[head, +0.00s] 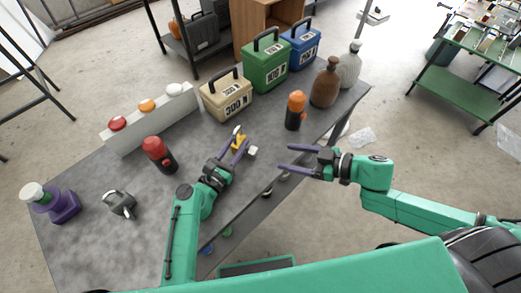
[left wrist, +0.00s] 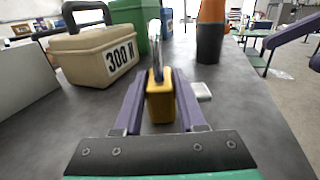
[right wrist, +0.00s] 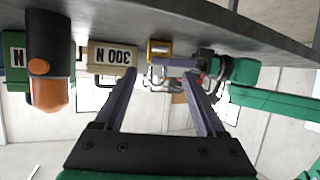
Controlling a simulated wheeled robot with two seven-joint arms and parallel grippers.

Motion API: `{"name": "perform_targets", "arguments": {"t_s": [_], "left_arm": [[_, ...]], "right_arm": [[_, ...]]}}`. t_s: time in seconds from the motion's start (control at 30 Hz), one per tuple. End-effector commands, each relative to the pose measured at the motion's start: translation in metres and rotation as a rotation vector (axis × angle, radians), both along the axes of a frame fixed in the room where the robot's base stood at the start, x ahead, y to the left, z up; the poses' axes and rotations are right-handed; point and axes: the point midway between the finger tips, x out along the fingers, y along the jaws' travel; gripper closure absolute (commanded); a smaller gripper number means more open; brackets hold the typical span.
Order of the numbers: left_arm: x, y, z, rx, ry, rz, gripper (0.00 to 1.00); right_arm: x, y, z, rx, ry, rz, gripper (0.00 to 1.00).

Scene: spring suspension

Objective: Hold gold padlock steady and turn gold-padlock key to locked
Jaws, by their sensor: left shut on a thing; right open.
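The gold padlock (head: 239,141) stands on the grey table near its front edge, with its silver shackle up. My left gripper (head: 241,146) is shut on it, one finger on each side, as the left wrist view of the padlock body (left wrist: 160,100) shows. A small pale block (left wrist: 201,91), perhaps the key's head, sits just right of the padlock; I cannot tell whether it is joined to it. My right gripper (head: 284,158) is open and empty, off the table's front edge, to the right of the padlock and apart from it. The padlock (right wrist: 158,50) shows beyond its fingers.
The tan 300 box (head: 226,97), green box (head: 266,65) and blue box (head: 301,48) stand behind. An orange-topped bottle (head: 295,111) is right of the padlock, a red-topped one (head: 159,155) left. A dark padlock (head: 119,203) lies further left. Open space surrounds my right gripper.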

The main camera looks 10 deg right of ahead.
Motion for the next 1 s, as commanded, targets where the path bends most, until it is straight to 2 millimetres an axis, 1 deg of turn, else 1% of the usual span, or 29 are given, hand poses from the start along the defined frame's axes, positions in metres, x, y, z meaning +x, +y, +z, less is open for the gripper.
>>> {"name": "perform_targets", "arguments": {"t_s": [0.07,0.27,0.4,0.5,0.67,0.87,0.97,1.0], "left_arm": [[0.0,0.0,0.001,-0.001,-0.002,0.0,1.0],[0.0,0.0,0.001,-0.001,-0.002,0.0,1.0],[0.0,0.0,0.001,-0.001,-0.002,0.0,1.0],[0.0,0.0,0.001,-0.001,-0.002,0.0,1.0],[0.0,0.0,0.001,-0.001,-0.002,0.0,1.0],[0.0,0.0,0.001,-0.001,-0.002,0.0,1.0],[0.0,0.0,0.001,-0.001,-0.002,0.0,1.0],[0.0,0.0,0.001,-0.001,-0.002,0.0,1.0]], "right_arm": [[0.007,0.008,-0.001,0.0,-0.007,0.001,0.28],[0.026,0.033,-0.014,0.002,-0.007,-0.001,0.28],[0.041,0.057,-0.026,0.003,-0.006,-0.001,0.28],[0.05,0.071,-0.033,0.003,-0.005,0.001,0.28],[0.056,0.08,-0.039,0.0,-0.001,0.0,0.28],[0.056,0.08,-0.04,0.0,-0.001,0.0,0.28],[0.056,0.08,-0.039,0.0,-0.001,0.0,0.62],[0.056,0.08,-0.039,0.0,-0.002,0.001,0.77]]}}
